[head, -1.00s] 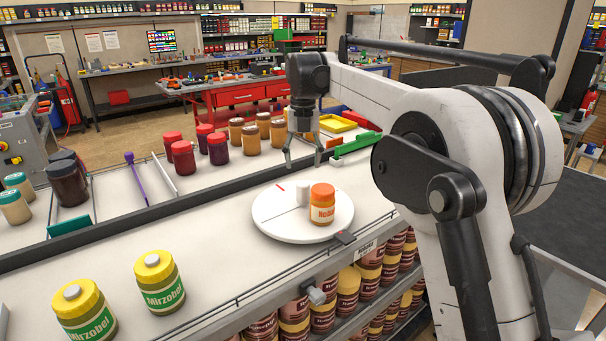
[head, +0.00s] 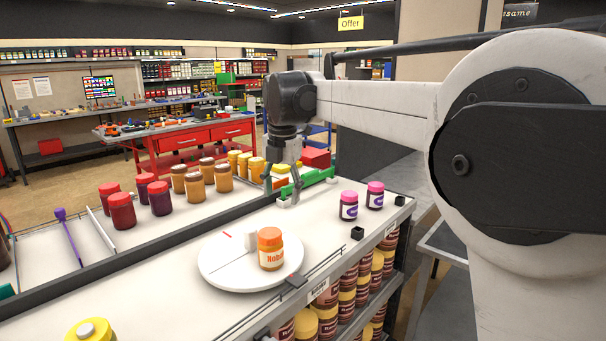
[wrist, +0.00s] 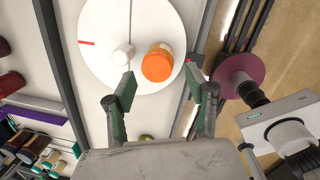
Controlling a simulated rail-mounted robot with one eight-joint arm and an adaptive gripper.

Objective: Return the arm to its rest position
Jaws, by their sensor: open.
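My gripper (head: 282,188) hangs at the end of my arm with its two fingers spread and nothing between them. In the head view it appears just behind and to the right of a round white disc (head: 215,279). An orange-lidded jar (head: 269,249) stands upright on the disc. A small white piece (head: 236,243) is beside the jar. In the wrist view both green-padded fingers (wrist: 161,92) are wide apart, and the jar's orange lid (wrist: 157,63) shows beyond them. The jar appears apart from the fingers.
Two pink-lidded jars (head: 362,200) stand on the counter's right end. Several red-lidded (head: 122,211) and tan jars (head: 194,187) stand behind the dark divider. A green part (head: 312,181) is by my gripper. The red workbench (head: 204,140) is farther back.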

